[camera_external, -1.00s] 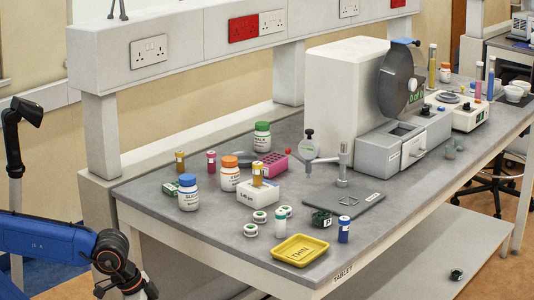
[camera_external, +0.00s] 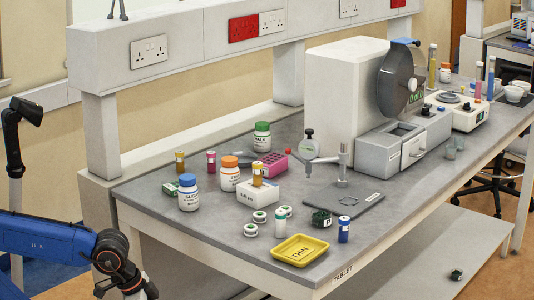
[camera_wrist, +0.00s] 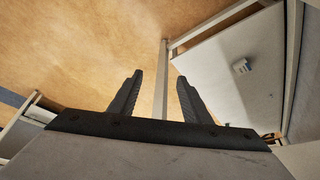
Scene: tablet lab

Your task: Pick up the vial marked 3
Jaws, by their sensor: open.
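Several small capped vials stand on the grey bench, and their markings are too small to read, so I cannot tell which is marked 3. They are an amber vial (camera_external: 179,161), a magenta vial (camera_external: 211,161), an amber vial (camera_external: 257,174) in a white block (camera_external: 258,191), a white vial with a teal band (camera_external: 280,221) and a blue vial (camera_external: 344,230). In the wrist view my gripper (camera_wrist: 158,80) is open and empty, pointing toward the floor and lower shelf. In the external view my arm is at the bottom left, off the bench.
A yellow tray (camera_external: 300,250) lies at the bench's front edge. Jars with blue (camera_external: 188,199), orange (camera_external: 229,180) and green (camera_external: 262,142) caps stand near the vials. A pink rack (camera_external: 269,165), a gauge stand and a large white machine (camera_external: 343,90) stand farther back.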

